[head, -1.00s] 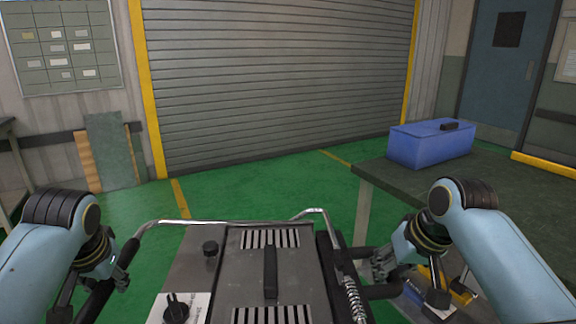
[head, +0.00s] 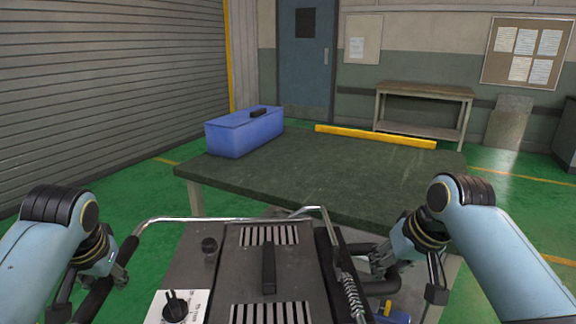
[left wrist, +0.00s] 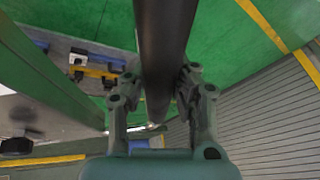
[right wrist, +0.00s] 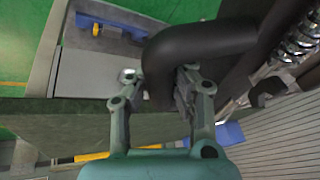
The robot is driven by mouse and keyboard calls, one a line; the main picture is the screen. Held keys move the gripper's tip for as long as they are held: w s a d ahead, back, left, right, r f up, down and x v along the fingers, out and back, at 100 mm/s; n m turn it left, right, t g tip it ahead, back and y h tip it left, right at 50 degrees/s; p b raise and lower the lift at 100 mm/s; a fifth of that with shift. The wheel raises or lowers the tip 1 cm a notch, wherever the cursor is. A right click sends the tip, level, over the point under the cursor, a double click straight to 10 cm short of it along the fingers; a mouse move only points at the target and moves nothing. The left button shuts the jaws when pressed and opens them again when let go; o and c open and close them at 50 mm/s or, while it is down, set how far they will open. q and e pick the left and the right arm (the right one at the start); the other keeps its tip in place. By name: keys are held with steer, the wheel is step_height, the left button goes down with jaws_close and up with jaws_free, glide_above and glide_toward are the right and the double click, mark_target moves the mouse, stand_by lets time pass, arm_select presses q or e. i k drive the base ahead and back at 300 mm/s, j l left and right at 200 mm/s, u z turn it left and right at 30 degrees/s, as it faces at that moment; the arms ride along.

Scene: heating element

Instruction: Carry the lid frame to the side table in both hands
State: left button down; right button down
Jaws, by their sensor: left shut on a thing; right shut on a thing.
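The lid frame (head: 300,262) is a grey metal panel with vent slots, a black centre handle, a knob, a chrome rail and a spring at its right. It sits low in the head view, its lower edge cut off. My left gripper (head: 108,272) is shut on its black left bar, which also shows between the fingers in the left wrist view (left wrist: 162,45). My right gripper (head: 383,262) is shut on the black right handle, a bent bar in the right wrist view (right wrist: 205,45). The side table (head: 335,180), dark-topped, stands just beyond the frame.
A blue toolbox (head: 240,135) stands on the table's far left. A yellow bar (head: 375,137) shows along the table's far side. The table's middle and right are clear. A bench (head: 425,92) stands by the back wall; a shutter (head: 110,90) is at left.

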mark_target(354, 167)
steer(key=z, duration=1)
steer(key=i+j, duration=0.4)
steer(key=i, duration=0.2)
steer(key=i+j, duration=0.4)
steer(key=i, duration=0.2)
steer(key=i+j, duration=0.4)
steer(key=i, duration=0.25)
steer(key=l+z, duration=0.05)
